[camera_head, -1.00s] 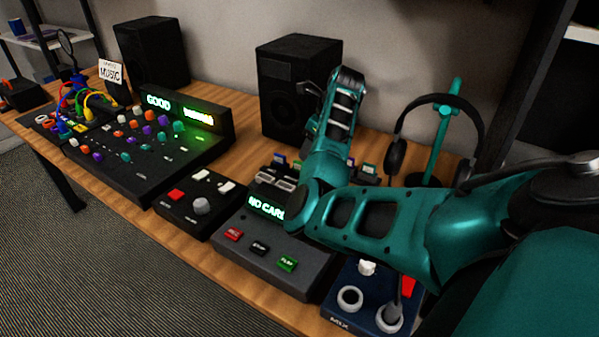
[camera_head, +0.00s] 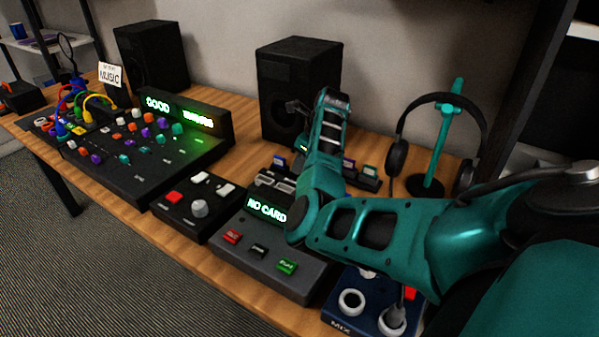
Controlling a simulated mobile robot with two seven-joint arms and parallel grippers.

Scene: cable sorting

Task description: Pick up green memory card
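Several small memory cards stand in a dark card rack behind the "NO CARD" unit. A blue-labelled card (camera_head: 279,162) is at the rack's left. A card with a greenish label (camera_head: 370,171) is at its right end, and a bluish one (camera_head: 348,164) is beside it. A small green patch shows at the left edge of my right arm; I cannot tell if it is a card. My teal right arm hides the rack's middle. My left gripper is out of view.
The "NO CARD" unit (camera_head: 272,245) has red, black and green buttons. A black speaker (camera_head: 290,75) stands behind the rack. A headphone stand (camera_head: 444,135) is to the right. A mixer (camera_head: 140,175) and a small knob box (camera_head: 190,212) lie left.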

